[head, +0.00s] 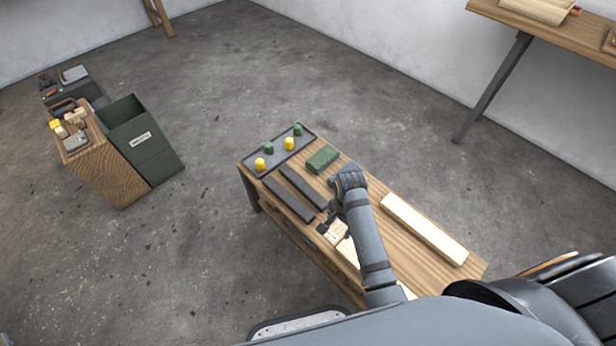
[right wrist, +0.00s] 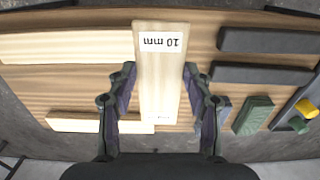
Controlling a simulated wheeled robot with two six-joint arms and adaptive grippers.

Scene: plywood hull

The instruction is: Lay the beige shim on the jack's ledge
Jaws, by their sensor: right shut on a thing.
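The beige shim (right wrist: 158,85), a flat pale wooden piece labelled "10 mm", is held between the two fingers of my right gripper (right wrist: 158,72). In the head view my right gripper (head: 328,222) is over the near side of the wooden table, and part of the shim (head: 334,233) shows just below it. The shim's lower end is near the palm in the wrist view. I cannot make out the jack or its ledge in either view. A small grey thing (right wrist: 222,105) is partly hidden behind a finger in the wrist view. My left gripper is out of view.
Two dark bars (head: 289,198) lie left of the gripper, with a green block (head: 322,159) and a tray (head: 306,136) of yellow and green pegs beyond. A long pale board (head: 424,228) lies on the right. A green bin (head: 140,140) stands far left.

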